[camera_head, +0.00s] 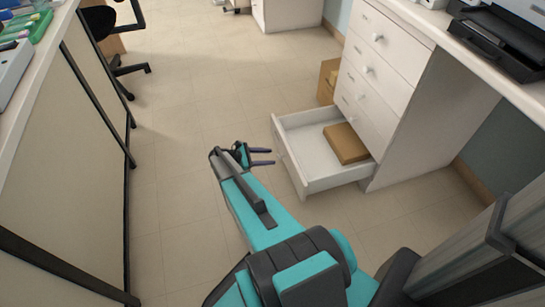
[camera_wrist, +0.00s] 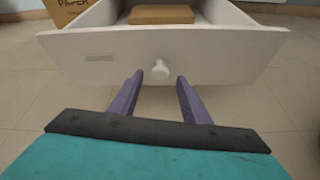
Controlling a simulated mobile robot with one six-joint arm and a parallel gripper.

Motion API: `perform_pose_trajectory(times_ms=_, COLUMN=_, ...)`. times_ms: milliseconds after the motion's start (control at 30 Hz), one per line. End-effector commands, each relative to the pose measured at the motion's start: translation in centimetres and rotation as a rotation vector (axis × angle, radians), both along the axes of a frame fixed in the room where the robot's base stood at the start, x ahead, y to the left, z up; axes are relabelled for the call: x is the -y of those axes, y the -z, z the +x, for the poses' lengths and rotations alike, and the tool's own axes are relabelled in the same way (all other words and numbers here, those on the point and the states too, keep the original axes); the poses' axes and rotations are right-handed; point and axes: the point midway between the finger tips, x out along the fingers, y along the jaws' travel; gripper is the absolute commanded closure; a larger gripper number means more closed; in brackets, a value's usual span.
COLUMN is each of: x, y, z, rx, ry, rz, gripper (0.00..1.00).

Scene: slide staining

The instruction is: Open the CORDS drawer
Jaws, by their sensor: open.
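The bottom drawer (camera_head: 292,158) of a white cabinet is pulled well out, and a flat brown box (camera_head: 346,143) lies inside it. In the wrist view the same drawer front (camera_wrist: 215,55) faces me, with a round white knob (camera_wrist: 160,70) at its middle and a small label (camera_wrist: 99,58) too blurred to read. My gripper (camera_head: 268,157) is in front of the drawer front. In the wrist view its two purple fingers (camera_wrist: 158,80) are apart, one on each side below the knob, and hold nothing. I cannot tell which drawer is CORDS.
Several shut drawers with knobs are above, in the cabinet (camera_head: 396,40). A cardboard box (camera_head: 327,80) stands behind the open drawer; its printing shows in the wrist view (camera_wrist: 68,10). A long counter (camera_head: 60,130) runs along the left. The floor (camera_head: 200,100) between is clear.

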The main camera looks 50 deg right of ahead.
Motion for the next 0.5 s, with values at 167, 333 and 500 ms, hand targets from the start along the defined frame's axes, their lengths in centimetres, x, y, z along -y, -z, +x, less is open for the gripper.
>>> perform_pose_trajectory(times_ms=167, x=-2.4, y=-1.3, z=1.6, rx=0.002, ry=-0.003, rz=-0.001, gripper=0.57)
perform_pose_trajectory(times_ms=333, x=-4.5, y=-2.3, z=2.9, rx=0.002, ry=-0.003, rz=-0.001, gripper=0.57)
perform_pose_trajectory(times_ms=500, x=-6.2, y=-3.1, z=3.9, rx=0.002, ry=-0.003, rz=-0.001, gripper=0.57)
